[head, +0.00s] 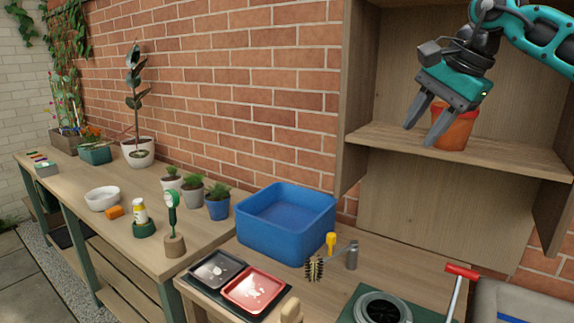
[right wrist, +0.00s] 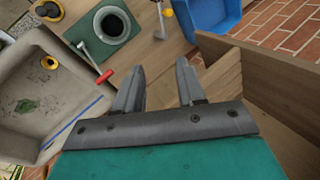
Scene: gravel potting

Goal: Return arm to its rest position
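My right gripper (head: 424,126) is raised in front of the wooden shelf unit, at the height of its shelf. Its two fingers are apart with nothing between them. In the right wrist view the gripper (right wrist: 160,85) also shows open and empty, with the worktop and sink beyond it. A terracotta pot (head: 455,130) stands on the shelf (head: 500,158), partly hidden behind the gripper. I cannot tell from the head view whether a finger touches it. My left gripper is not in view.
A blue bin (head: 287,225) stands on the bench below, left of the shelf unit. A brush (head: 315,268), a red tray (head: 254,290) and a red-handled tool (head: 461,275) are nearby. The shelf's side wall (right wrist: 270,75) is close on the right in the wrist view.

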